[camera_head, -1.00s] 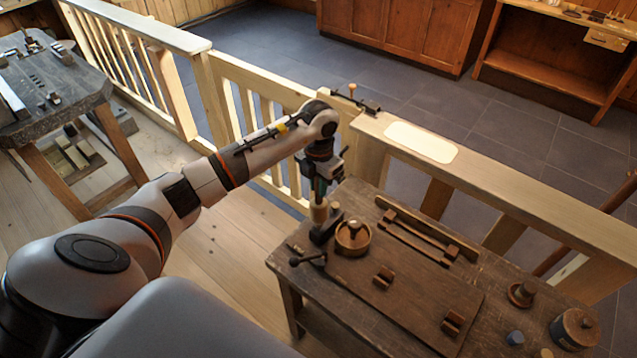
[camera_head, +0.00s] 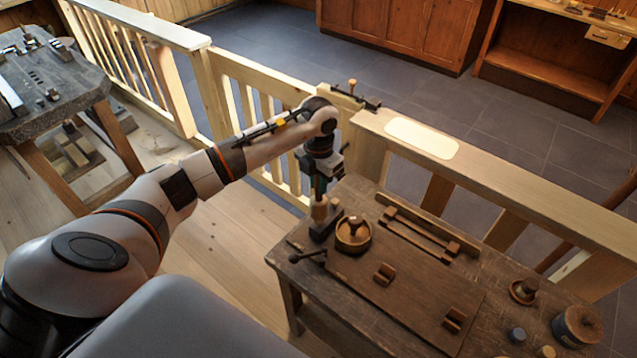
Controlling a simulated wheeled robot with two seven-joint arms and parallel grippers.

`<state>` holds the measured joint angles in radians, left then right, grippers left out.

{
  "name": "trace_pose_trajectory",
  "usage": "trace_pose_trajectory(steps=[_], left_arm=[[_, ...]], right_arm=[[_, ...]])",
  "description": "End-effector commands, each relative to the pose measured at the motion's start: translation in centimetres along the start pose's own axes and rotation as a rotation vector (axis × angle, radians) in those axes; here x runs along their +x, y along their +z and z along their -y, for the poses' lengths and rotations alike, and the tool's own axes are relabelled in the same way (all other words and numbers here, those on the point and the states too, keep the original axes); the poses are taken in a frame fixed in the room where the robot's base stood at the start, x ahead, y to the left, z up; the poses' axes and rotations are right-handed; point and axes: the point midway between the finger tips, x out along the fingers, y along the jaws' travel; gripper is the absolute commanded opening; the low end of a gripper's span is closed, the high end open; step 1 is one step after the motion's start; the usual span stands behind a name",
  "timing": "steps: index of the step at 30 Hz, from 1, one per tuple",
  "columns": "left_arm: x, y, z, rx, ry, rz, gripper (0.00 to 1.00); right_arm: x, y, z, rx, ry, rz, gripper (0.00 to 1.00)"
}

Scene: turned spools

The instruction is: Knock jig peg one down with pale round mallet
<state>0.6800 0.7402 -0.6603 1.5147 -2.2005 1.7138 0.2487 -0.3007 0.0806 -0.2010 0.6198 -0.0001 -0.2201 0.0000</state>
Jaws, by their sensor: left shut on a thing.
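My left gripper (camera_head: 319,183) points down over the near left corner of the dark workbench (camera_head: 300,262). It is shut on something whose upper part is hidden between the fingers. A pale rounded wooden piece (camera_head: 320,209), which looks like the mallet, shows just below the fingers. A dark block (camera_head: 324,229) lies right under it; I cannot tell whether they touch. I cannot tell which piece is jig peg one. My right gripper is not in view.
A dark board (camera_head: 410,294) with small wooden brackets (camera_head: 384,274) covers the bench middle. A rail-like wooden rack (camera_head: 420,238) lies along its back. Spool-like pieces (camera_head: 523,290) and a round box (camera_head: 577,326) stand at the right. A wooden railing (camera_head: 500,190) runs behind the bench.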

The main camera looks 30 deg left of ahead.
Motion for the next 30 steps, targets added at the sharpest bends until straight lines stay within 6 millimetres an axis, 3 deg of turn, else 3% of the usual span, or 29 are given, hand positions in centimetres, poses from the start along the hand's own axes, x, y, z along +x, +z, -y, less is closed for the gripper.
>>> trace_pose_trajectory(steps=[3,11,23,30], left_arm=[[-1.2,0.0,0.0,0.0,-0.001,0.0,0.0],[-1.0,0.0,0.0,0.0,0.0,0.0,0.0],[3.0,0.0,0.1,-0.001,-0.001,0.0,0.0],[3.1,0.0,0.0,0.0,-0.001,0.001,0.0]], right_arm=[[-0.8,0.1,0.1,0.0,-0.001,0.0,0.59],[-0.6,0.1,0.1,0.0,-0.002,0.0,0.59],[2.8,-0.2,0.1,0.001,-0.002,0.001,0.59],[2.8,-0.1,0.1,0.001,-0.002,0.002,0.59]])
